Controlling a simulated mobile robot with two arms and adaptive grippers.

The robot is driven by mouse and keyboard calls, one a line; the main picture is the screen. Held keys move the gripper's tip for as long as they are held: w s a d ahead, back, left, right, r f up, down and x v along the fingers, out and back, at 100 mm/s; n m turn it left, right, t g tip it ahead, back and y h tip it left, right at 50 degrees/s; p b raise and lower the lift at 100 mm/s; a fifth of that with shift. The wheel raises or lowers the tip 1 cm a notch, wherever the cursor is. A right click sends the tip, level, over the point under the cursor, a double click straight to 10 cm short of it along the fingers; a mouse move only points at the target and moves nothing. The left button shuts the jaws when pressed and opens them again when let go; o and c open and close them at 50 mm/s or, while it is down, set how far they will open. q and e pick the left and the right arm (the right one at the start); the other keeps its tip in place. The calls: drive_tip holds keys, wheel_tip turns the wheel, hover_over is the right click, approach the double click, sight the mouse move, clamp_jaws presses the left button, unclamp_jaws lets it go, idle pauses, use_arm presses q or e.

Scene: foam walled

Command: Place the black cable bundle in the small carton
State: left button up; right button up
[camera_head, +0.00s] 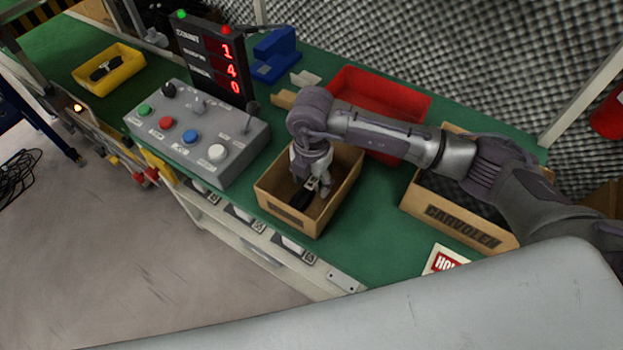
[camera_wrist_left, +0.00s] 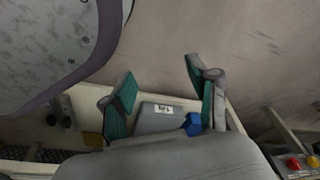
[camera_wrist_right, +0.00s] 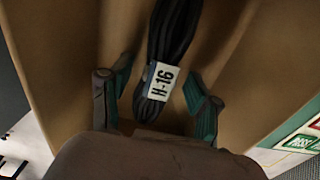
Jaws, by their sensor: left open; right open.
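The small carton (camera_head: 294,221) is an open cardboard box on the green bench top, right of the grey control box. My right gripper (camera_head: 313,190) points down into it. The black cable bundle (camera_head: 300,200) lies inside the carton, partly hidden by the gripper. In the right wrist view the bundle (camera_wrist_right: 170,45) carries a white label reading H-16. My right gripper's fingers (camera_wrist_right: 158,100) stand open on either side of the bundle, apart from it. My left gripper (camera_wrist_left: 165,90) is open and empty in the left wrist view, above the floor and a grey box with a blue part.
A grey control box (camera_head: 200,135) with buttons and a lever stands to the left, a counter display behind it. A yellow tray (camera_head: 122,66) holds a black item. A red bin (camera_head: 400,100) and a larger CARVOLEN carton (camera_head: 440,213) stand to the right.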

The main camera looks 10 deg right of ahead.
sight(311, 182)
use_arm(q)
drive_tip(key=s+f+p, duration=0.1)
drive_tip(key=s+f, duration=0.2)
drive_tip(key=shift+a, duration=0.2)
use_arm(e)
wheel_tip(311, 182, up, 12)
idle(0.3)
